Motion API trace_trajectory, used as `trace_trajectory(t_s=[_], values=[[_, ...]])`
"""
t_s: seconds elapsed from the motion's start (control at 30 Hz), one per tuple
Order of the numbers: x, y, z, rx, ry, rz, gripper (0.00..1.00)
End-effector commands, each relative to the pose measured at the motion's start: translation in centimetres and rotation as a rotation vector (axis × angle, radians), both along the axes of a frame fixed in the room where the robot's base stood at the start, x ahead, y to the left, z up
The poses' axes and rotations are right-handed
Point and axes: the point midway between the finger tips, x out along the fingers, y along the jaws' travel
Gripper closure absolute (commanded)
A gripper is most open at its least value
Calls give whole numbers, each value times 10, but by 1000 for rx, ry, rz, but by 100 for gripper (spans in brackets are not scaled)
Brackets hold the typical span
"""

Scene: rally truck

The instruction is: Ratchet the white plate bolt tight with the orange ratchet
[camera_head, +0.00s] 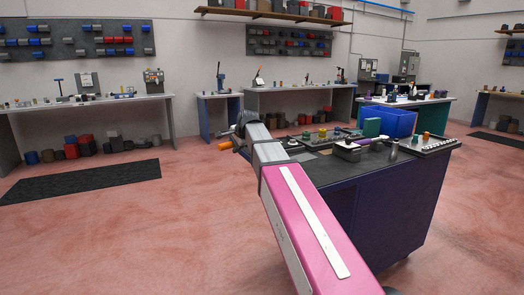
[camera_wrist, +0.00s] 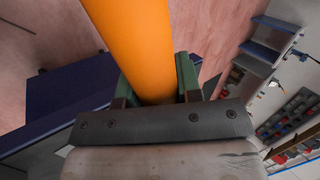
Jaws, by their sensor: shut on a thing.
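My gripper (camera_wrist: 157,82) is shut on the orange ratchet (camera_wrist: 138,38), with a green-lined finger on each side of its thick orange handle. In the head view my gripper (camera_head: 238,131) is at the far end of my pink and white arm, beside the left end of the dark blue workbench. The orange handle (camera_head: 224,146) sticks out to the left there, over the floor. The ratchet's head is not clear in either view. I cannot make out the white plate bolt; a small white round piece (camera_head: 291,144) lies on the bench near my arm.
More benches stand along the back wall. The floor to the left is open, with a black mat (camera_head: 80,182).

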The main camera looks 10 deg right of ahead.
Motion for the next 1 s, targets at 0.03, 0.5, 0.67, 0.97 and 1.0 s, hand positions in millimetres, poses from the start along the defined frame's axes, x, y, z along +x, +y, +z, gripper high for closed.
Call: trace_trajectory(t_s=[0.03,0.5,0.67,0.97,1.0], values=[[2,1,1,3,-5,1,100],[-24,-18,1,0,-6,203,100],[-24,-18,1,0,-5,203,100],[-25,-18,1,0,-4,202,100],[-25,-18,1,0,-4,202,100]])
